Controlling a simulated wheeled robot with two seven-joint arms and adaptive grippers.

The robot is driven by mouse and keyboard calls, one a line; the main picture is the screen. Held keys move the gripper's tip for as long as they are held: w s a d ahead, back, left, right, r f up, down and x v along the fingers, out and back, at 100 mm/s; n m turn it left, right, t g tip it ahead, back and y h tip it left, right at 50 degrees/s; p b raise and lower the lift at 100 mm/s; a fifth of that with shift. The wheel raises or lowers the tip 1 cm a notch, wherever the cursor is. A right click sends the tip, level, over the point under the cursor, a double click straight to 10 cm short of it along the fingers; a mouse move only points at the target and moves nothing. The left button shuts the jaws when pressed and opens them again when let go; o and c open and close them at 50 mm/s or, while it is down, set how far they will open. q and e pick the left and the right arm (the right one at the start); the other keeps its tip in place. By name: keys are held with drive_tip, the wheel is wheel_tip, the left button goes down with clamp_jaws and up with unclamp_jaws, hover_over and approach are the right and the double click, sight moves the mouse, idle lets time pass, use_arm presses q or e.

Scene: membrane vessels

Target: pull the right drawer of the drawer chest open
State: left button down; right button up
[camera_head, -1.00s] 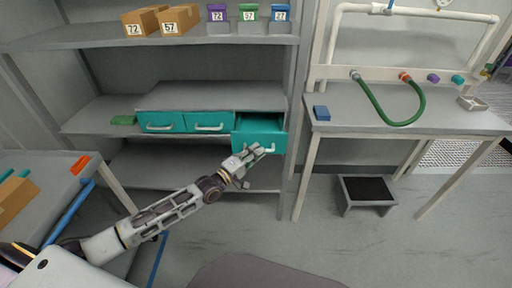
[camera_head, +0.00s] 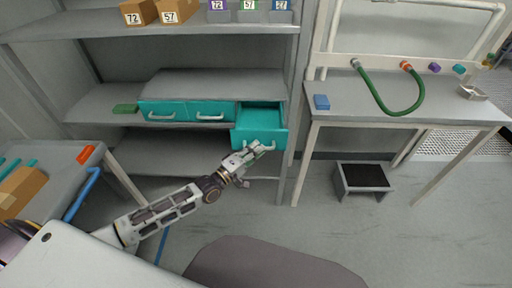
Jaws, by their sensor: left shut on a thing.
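The drawer chest (camera_head: 215,83) is grey with three teal drawers side by side and stands on a shelf of the grey rack. Its right drawer (camera_head: 259,137) is pulled out toward me, and its teal inside shows empty. The left drawer (camera_head: 162,111) and the middle drawer (camera_head: 212,112) are closed. My left gripper (camera_head: 257,150) is at the front of the right drawer, shut on its pale handle (camera_head: 268,147); the fingers hide part of the handle. My right gripper is not in view.
A green block (camera_head: 125,108) lies left of the chest.

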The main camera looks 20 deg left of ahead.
use_arm(q)
drive_tip(key=shift+f, duration=0.1)
idle(0.3)
drive_tip(key=c, duration=1.5)
unclamp_jaws()
drive_tip(key=shift+v, duration=6)
drive_tip(key=shift+s, duration=0.1)
